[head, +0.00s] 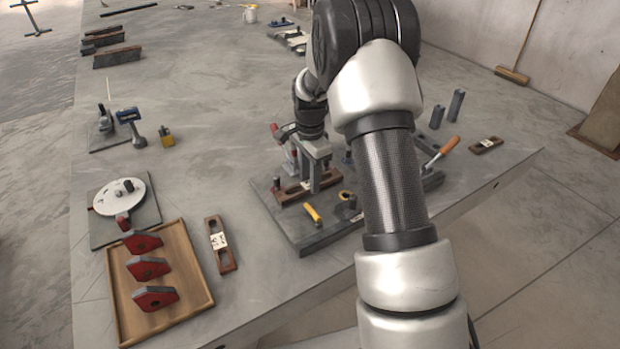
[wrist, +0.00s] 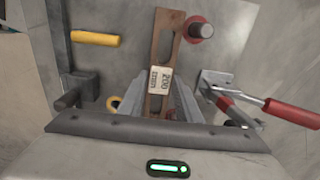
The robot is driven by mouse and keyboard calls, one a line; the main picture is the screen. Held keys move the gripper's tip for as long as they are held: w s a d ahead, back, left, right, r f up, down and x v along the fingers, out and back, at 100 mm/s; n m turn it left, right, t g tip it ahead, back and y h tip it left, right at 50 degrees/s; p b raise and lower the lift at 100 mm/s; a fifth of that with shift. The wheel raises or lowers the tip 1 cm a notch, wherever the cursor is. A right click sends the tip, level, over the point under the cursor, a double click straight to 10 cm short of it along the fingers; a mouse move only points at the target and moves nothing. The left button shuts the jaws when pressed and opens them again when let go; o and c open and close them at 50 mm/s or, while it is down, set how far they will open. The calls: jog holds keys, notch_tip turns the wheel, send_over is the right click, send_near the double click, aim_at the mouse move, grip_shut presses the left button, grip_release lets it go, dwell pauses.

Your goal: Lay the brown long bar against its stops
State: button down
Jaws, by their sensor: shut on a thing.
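The brown long bar (head: 290,195) is between the fingers of my gripper (head: 318,186), low over the grey fixture plate (head: 308,238) in the head view. In the wrist view the slotted bar (wrist: 162,40) runs away from my gripper (wrist: 158,103), with a pale "200 mm" label between the fingers. My gripper is shut on it. A dark post with a red base (wrist: 198,28) stands close to the bar's right side near its far end. Whether the bar touches the plate or the post cannot be told. My fingers hide the near end.
A yellow handle (wrist: 95,39) lies left of the bar and a red-handled clamp (wrist: 290,112) right of it. Another brown labelled bar (head: 220,245) lies beside the wooden tray (head: 195,262) with red blocks. A smaller brown bar (head: 487,145) lies far right.

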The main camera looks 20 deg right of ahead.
jog(key=shift+f, duration=0.1)
jog(key=c, duration=1.3)
grip_release()
